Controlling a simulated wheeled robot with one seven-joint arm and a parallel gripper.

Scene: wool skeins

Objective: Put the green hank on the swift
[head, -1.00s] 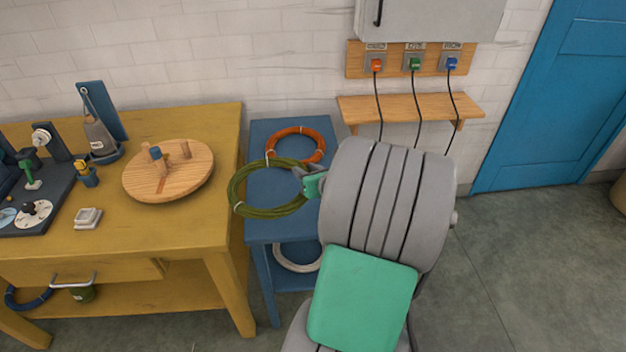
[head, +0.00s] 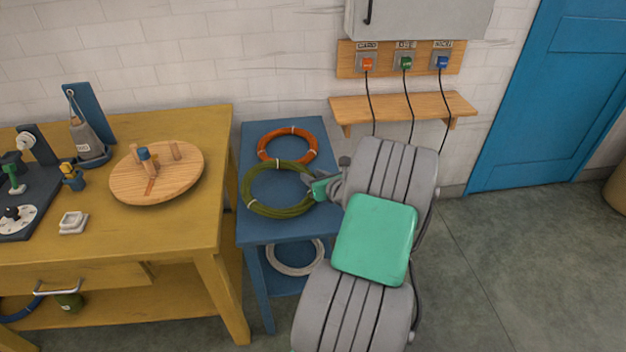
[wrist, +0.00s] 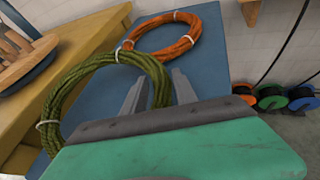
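The green hank (head: 247,190) is a ring of olive-green strands with pale ties, above the blue stand (head: 285,229). My gripper (head: 318,186) has its fingers on either side of the hank's right part. In the wrist view the hank (wrist: 88,72) passes between my two fingers (wrist: 160,95), and the gripper looks shut on it. The hank seems raised, as it overlaps the stand's left edge there. The likely swift is a round wooden disc with upright pegs (head: 185,185) on the yellow table to the left, its pegs bare.
An orange hank (head: 262,141) lies on the stand behind the green one; a pale hank (head: 290,272) is on its lower shelf. The yellow table (head: 190,232) also bears a white dish (head: 73,222) and a grey cone (head: 88,143). A wall shelf (head: 400,107) with cables is right.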

